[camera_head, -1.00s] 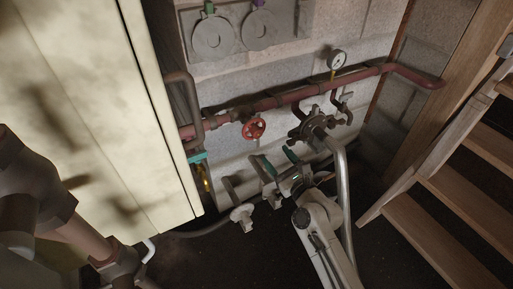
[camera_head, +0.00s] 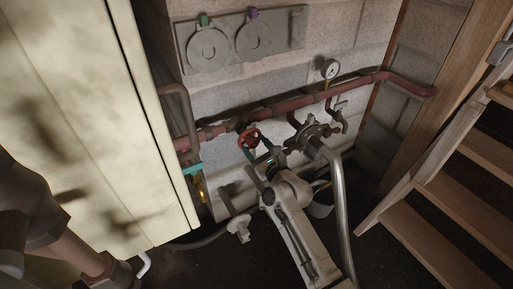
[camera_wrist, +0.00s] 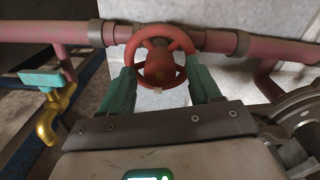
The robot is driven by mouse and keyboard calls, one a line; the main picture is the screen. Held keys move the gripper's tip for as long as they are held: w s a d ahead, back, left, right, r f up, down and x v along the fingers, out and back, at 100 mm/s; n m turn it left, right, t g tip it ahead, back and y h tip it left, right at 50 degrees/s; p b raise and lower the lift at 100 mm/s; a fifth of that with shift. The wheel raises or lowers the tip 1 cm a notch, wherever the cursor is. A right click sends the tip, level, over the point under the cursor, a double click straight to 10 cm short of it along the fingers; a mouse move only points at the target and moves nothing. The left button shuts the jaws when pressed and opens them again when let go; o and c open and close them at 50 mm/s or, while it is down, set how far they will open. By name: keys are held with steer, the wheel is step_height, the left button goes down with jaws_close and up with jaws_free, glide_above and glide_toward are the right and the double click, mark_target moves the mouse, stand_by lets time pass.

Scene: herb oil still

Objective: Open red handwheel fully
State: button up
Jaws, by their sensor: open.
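The red handwheel (camera_head: 248,139) sits on the red pipe, left of the grey flanged fitting. In the wrist view the handwheel (camera_wrist: 160,58) is straight ahead, with its hub and round rim in sight. My gripper (camera_head: 260,156) is just below and in front of the handwheel. In the wrist view its two green fingers (camera_wrist: 163,80) are spread apart, one on each side of the wheel's lower rim. The fingertips overlap the rim's sides in the picture; I cannot tell whether they touch it.
A brass tap with a teal handle (camera_wrist: 48,105) is at left in the wrist view. A pressure gauge (camera_head: 329,69) and a grey flanged fitting (camera_head: 312,137) are to the right. A cream cabinet (camera_head: 95,110) stands close at left, wooden stairs (camera_head: 440,200) at right.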

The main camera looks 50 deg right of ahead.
steer(key=c, duration=1)
steer(key=shift+c, duration=0.2)
steer(key=shift+n, duration=0.3)
